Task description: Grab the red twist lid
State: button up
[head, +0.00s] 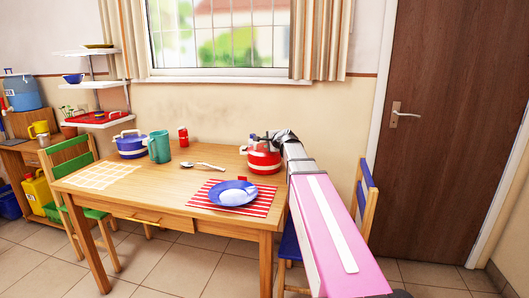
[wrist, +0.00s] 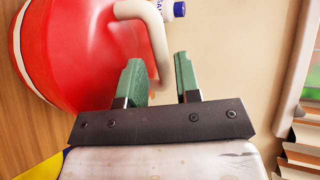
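I cannot clearly make out a separate red twist lid in either view. A red pot with a white band (head: 263,160) stands at the right end of the table, and its top is partly covered by my wrist. In the wrist view the rounded red body (wrist: 85,50) fills the upper left, with a cream curved spout or handle (wrist: 146,14) bending down toward my fingers. My gripper (wrist: 158,62) is open, its green fingers apart; the left one overlaps the red body in the picture. Contact cannot be told. A small red container (head: 183,136) stands at the table's back.
The wooden table (head: 165,195) also holds a blue pot (head: 131,145), a green mug (head: 159,147), spoons (head: 203,165) and a blue plate (head: 233,193) on a striped mat. A blue-and-white bottle (wrist: 172,9) shows behind the spout. A wall and window stand behind the table.

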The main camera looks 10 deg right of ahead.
aim_at(265, 142)
jog(key=x, duration=0.3)
jog(key=shift+w+f, duration=0.1)
jog(key=shift+w, duration=0.3)
jog(key=shift+c, duration=0.4)
grip_shut()
